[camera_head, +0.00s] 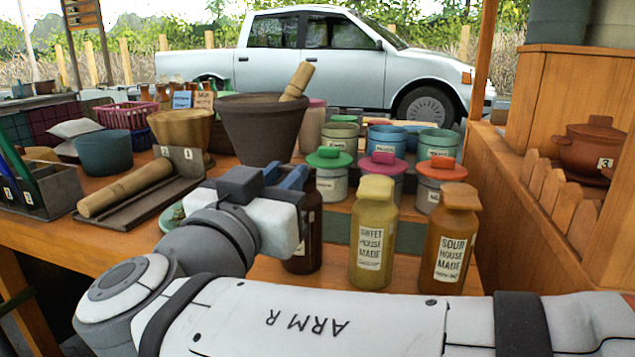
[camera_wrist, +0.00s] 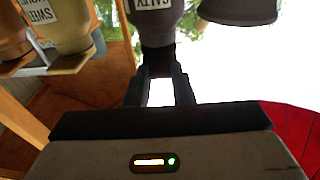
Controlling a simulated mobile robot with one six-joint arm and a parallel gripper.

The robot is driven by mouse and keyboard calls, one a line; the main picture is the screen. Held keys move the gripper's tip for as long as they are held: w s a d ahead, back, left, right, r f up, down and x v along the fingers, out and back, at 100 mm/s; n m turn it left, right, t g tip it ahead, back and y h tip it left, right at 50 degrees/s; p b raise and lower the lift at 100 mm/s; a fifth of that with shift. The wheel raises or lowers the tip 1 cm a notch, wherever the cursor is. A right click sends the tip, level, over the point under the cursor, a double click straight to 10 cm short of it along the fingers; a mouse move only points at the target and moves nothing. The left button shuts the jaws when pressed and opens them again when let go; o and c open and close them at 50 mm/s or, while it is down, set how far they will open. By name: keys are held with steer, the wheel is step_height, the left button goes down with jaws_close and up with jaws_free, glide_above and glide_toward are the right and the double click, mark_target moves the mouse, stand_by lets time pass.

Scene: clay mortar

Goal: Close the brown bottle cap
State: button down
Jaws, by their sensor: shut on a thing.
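The dark brown bottle (camera_head: 305,241) stands upright on the table, partly hidden behind my arm. In the wrist view the dark bottle (camera_wrist: 158,22) appears upside down, with a label reading SALTY. My gripper (camera_head: 288,178) is at the bottle's top; in the wrist view its two dark fingers (camera_wrist: 160,82) close around the top end of that bottle. The cap is mostly hidden between the fingers, so I cannot tell how it sits on the neck.
A yellow SWEET bottle (camera_head: 373,240) and an orange-brown SOUR bottle (camera_head: 452,240) stand capped to the right. Lidded tins (camera_head: 331,184) and a large dark mortar (camera_head: 262,130) with a pestle (camera_head: 298,82) stand behind. A wooden partition (camera_head: 540,215) bounds the right side.

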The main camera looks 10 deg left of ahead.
steer(key=shift+f+t, duration=0.65)
steer(key=shift+t, duration=0.35)
steer(key=c, duration=1.2)
jaws_free()
steer(key=shift+c, duration=0.2)
steer(key=shift+s+f, duration=0.1)
steer(key=shift+s, duration=0.1)
steer(key=p+v, duration=0.1)
steer(key=v, duration=0.6)
steer(key=shift+s+f, duration=0.15)
steer(key=shift+s, duration=0.1)
steer(key=shift+a, duration=0.1)
